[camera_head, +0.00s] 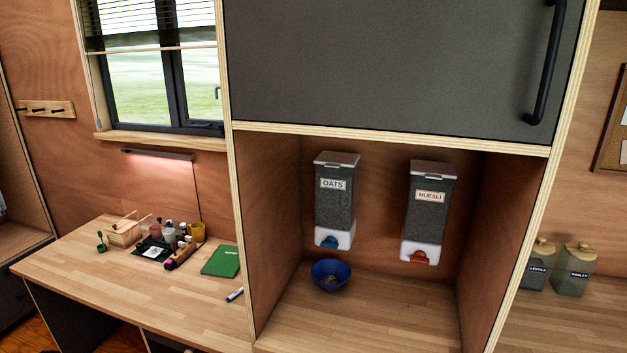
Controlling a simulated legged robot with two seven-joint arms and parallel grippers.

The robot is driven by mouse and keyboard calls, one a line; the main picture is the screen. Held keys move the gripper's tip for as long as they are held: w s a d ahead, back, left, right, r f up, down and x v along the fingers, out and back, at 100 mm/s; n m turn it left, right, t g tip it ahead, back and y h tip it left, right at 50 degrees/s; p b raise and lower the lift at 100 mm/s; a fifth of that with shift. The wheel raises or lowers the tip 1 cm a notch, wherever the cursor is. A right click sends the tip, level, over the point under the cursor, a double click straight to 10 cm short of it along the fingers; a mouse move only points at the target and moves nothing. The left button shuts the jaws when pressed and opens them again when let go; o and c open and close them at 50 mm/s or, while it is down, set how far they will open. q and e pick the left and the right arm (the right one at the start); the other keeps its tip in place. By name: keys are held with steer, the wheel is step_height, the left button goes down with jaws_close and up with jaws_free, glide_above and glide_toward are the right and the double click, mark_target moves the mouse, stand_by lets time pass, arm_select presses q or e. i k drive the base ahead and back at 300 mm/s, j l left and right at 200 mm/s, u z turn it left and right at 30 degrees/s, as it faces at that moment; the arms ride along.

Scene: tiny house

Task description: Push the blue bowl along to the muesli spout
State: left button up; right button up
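A blue bowl (330,281) stands upright on the wooden floor of the cabinet niche. It sits just in front of and below the oats dispenser (336,205), and a little greyish content shows inside it. The oats dispenser has a blue spout knob. The muesli dispenser (428,211) hangs to the right on the niche's back wall, with a white base and a red spout (418,257). The wooden surface below the muesli spout is bare. Neither of my grippers is in view.
The niche has side walls at left (265,228) and right (497,240), under a grey cupboard door (395,65). A desk (130,278) at left holds a green book (221,261), a marker and small jars. Labelled jars (571,272) stand at right. The niche floor right of the bowl is clear.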

mark_target(330, 274)
steer(key=i+j, duration=0.1)
steer(key=j, duration=0.35)
steer(key=i+j, duration=0.1)
steer(key=j, duration=0.4)
steer(key=i+j, duration=0.15)
steer(key=j, duration=0.3)
steer(key=i+l, duration=0.25)
steer(key=i, duration=0.25)
steer(key=k+z, duration=0.05)
